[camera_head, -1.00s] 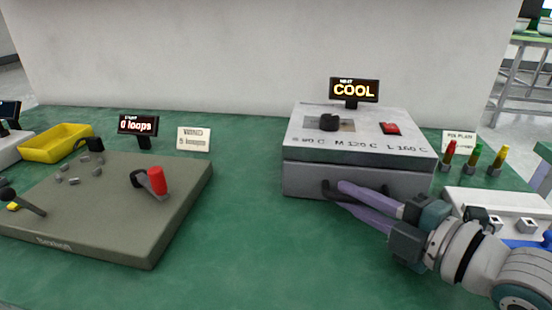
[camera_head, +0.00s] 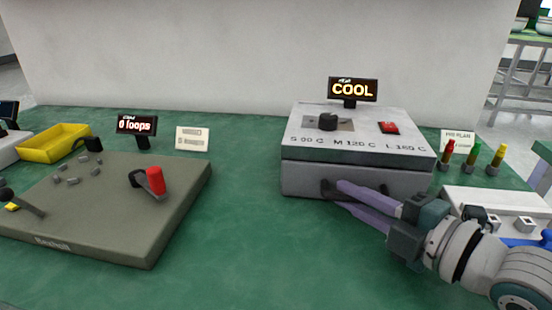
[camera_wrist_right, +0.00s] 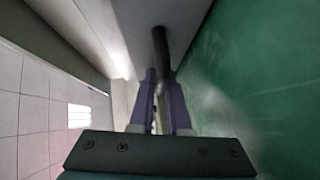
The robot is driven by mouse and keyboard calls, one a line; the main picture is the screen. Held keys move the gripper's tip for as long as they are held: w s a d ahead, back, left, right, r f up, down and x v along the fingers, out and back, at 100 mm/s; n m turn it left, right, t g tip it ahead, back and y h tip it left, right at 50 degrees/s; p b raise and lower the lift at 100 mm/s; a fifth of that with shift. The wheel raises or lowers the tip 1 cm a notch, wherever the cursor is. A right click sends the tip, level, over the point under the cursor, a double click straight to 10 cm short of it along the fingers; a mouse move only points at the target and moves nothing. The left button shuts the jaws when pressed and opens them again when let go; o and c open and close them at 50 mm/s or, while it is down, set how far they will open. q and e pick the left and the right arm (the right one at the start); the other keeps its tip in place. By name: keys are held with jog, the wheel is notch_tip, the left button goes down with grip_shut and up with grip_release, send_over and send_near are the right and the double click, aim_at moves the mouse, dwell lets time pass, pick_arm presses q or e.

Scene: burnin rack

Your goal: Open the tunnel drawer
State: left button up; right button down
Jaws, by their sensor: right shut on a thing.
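The tunnel is a grey box (camera_head: 300,150) on the green table, right of centre in the head view. Its drawer front (camera_head: 300,180) sits flush below the lid, with no clear gap showing. A dark handle (camera_head: 326,188) stands out from the front; it also shows as a dark bar in the right wrist view (camera_wrist_right: 160,45). My right gripper (camera_head: 336,194) reaches in from the right with its purple fingers shut on the handle; the fingertips also show in the right wrist view (camera_wrist_right: 160,76). My left gripper is not in view.
A COOL display (camera_head: 352,89), black knob (camera_head: 328,122) and red switch (camera_head: 389,127) are on the box. Coloured pegs (camera_head: 472,157) and a white block (camera_head: 505,205) stand to the right. A grey board (camera_head: 110,215) and yellow tray (camera_head: 55,143) lie left. The table before the box is clear.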

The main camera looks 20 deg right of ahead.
jog(key=shift+s+a+r, duration=0.1)
jog(key=shift+s, duration=0.1)
jog(key=s+a+p, duration=0.2)
jog(key=s+p, duration=0.1)
jog(key=s+a+p, duration=0.1)
jog(key=s, duration=0.1)
jog(key=shift+s+a+r, duration=0.2)
jog(key=shift+s, duration=0.05)
jog(key=s+a, duration=0.1)
jog(key=s, duration=0.1)
jog(key=s+a+p, duration=0.2)
jog(key=s, duration=0.1)
jog(key=shift+s+a+f, duration=0.2)
jog(key=shift+s+a, duration=0.05)
jog(key=shift+s, duration=0.1)
jog(key=shift+s+a, duration=0.4)
jog(key=shift+s, duration=0.2)
jog(key=c, duration=1.2)
grip_release()
jog(key=shift+f, duration=0.1)
jog(key=shift+o, duration=0.2)
jog(key=v, duration=1)
jog(key=shift+p, duration=0.35)
